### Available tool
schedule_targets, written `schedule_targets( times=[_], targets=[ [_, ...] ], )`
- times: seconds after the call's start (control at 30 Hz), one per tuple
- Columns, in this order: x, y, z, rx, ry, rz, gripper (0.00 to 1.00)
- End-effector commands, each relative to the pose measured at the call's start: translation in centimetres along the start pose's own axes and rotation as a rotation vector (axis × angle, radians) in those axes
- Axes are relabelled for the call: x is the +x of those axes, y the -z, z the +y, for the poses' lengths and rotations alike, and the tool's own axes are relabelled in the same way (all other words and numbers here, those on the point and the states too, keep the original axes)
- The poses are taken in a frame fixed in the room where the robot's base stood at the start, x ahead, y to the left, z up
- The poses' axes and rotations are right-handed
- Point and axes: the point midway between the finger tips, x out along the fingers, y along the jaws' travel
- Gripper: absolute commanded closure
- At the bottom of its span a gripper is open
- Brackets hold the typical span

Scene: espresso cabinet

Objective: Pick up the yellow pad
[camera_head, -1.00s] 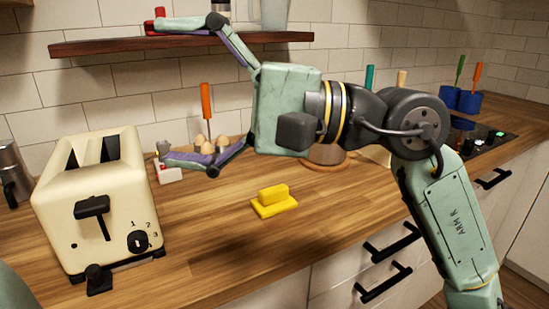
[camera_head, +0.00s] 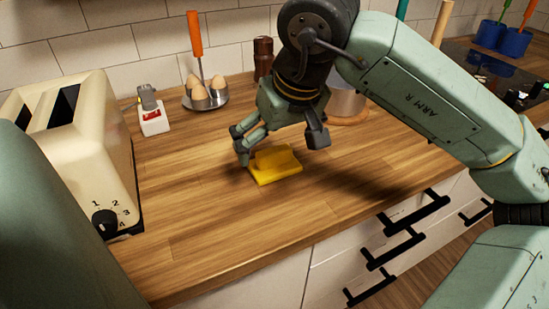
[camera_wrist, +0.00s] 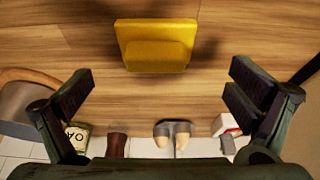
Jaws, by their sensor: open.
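The yellow pad (camera_head: 277,162) lies flat on the wooden countertop. It has a square base with a thicker raised block on top. In the wrist view the yellow pad (camera_wrist: 157,45) shows at the top centre, ahead of the fingers and between their lines. My gripper (camera_head: 244,152) points down at the pad's left and back side in the head view, close to it; whether it touches cannot be told there. In the wrist view my gripper (camera_wrist: 160,84) is spread wide, with nothing between its fingers.
A cream toaster (camera_head: 85,145) stands at the left. Behind are a small white-and-red item (camera_head: 152,115), an egg holder (camera_head: 206,102), a brown grinder (camera_head: 263,57) and a pot (camera_head: 346,104) on a wooden board. The countertop (camera_head: 205,220) in front of the pad is clear.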

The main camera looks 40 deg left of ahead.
Motion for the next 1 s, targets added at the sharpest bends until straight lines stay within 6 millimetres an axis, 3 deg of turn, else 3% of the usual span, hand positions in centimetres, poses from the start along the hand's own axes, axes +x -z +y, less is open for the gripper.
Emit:
schedule_targets(
  times=[0.17, 0.5, 0.77, 1.0],
  targets=[
    [1.2, 0.0, 0.1, 0.000, 0.003, -0.001, 0.00],
    [5.5, -0.2, 0.4, 0.000, 0.003, 0.000, 0.00],
    [5.8, -0.2, 0.4, 0.000, 0.002, 0.002, 0.01],
    [5.8, -0.2, 0.4, 0.001, 0.002, 0.001, 0.17]
  ],
)
